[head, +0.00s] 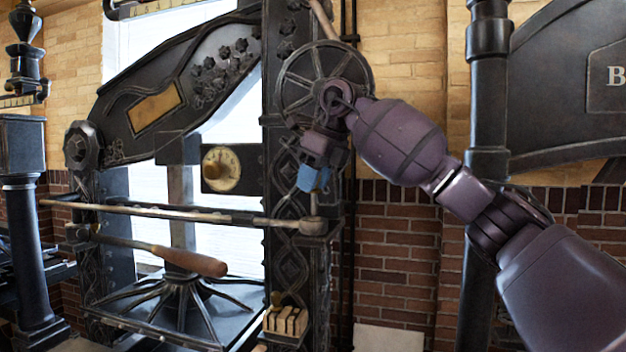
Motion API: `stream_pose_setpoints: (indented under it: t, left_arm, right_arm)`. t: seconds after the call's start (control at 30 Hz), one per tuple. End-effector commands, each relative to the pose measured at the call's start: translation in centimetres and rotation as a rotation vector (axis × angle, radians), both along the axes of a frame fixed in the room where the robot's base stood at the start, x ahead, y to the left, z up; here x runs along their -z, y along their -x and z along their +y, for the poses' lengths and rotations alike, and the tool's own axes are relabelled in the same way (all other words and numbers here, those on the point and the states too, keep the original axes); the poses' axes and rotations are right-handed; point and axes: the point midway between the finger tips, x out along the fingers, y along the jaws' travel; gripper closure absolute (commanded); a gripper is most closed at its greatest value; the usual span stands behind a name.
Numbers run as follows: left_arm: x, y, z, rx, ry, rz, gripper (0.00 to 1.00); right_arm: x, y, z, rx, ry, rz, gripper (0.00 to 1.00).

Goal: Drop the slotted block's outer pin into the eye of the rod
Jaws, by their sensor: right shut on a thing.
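The rod (180,213) lies almost level across the front of the black press, and its rounded right end (313,227) is against the press's right column. The opening of the eye cannot be made out. My right gripper (314,180), with light blue at its tips, points down just above that end and is shut. A thin upright pin (313,204) shows below the tips, directly over the rod's end; whether it enters the eye cannot be told. The slotted block (285,322), pale wood with dark slots, sits low on the column, with a small brass-coloured knob at its upper left. My left gripper is not in view.
The spoked wheel (300,80) on the press is behind my right wrist. A wooden-handled bar (190,262) crosses below the rod. A dark column (487,110) stands behind my right forearm. Brick wall fills the space between.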

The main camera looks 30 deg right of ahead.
Motion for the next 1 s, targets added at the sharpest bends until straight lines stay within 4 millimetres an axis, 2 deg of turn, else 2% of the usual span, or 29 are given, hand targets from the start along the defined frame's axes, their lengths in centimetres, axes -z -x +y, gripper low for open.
stream_pose_setpoints:
  t: [1.0]
  left_arm:
    - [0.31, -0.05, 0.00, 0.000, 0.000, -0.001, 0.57]
  right_arm:
    - [0.80, -0.02, 0.04, 0.000, 0.000, -0.001, 0.92]
